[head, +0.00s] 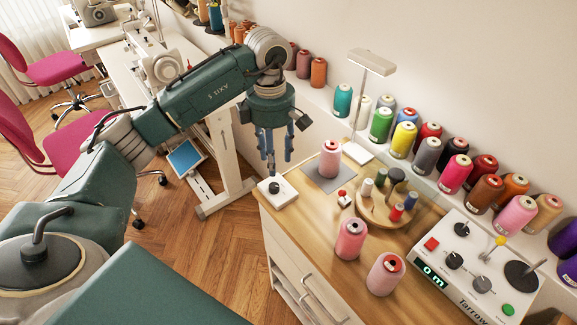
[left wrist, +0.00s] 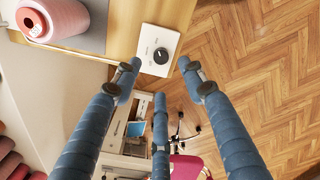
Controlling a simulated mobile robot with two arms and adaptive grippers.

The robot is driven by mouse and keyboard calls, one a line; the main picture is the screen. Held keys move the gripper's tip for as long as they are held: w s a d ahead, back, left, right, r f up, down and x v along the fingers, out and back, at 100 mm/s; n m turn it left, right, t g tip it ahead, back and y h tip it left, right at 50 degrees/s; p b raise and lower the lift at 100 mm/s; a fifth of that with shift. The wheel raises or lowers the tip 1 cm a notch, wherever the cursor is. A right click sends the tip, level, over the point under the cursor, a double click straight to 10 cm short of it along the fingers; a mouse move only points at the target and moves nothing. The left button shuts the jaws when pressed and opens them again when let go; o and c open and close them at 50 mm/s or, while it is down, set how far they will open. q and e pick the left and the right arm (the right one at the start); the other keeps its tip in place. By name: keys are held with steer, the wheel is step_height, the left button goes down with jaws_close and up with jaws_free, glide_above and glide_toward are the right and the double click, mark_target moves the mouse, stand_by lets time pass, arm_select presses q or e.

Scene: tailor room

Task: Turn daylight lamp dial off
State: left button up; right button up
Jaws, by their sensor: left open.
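The dial is a black knob (head: 274,188) on a small white box (head: 287,197) at the near left corner of the wooden cabinet top. A white daylight lamp (head: 372,62) with an upright post stands farther back. My left gripper (head: 272,160) is open and empty, with its blue fingers pointing down just above and behind the box. In the left wrist view the white box (left wrist: 147,40) and its knob (left wrist: 161,55) lie just beyond the spread fingertips (left wrist: 159,72). I cannot tell whether a fingertip touches the knob. My right gripper is not in view.
A pink spool (head: 330,158) stands on a grey mat near the box. Two more pink spools, a round thread holder (head: 377,208) and a control box (head: 465,270) stand to the right. Coloured spools line the wall. Open floor (head: 180,235) lies left of the cabinet.

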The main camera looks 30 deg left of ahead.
arm_select(q)
steer(key=p, duration=0.1)
glide_above(275, 185)
steer(key=f, duration=0.5)
steer(key=shift+s+f, duration=0.2)
steer(key=shift+s, duration=0.05)
steer(key=f, duration=0.2)
steer(key=shift+w+f+p, duration=0.2)
steer(key=shift+f+p, duration=0.2)
steer(key=shift+f, duration=0.95)
jaws_close()
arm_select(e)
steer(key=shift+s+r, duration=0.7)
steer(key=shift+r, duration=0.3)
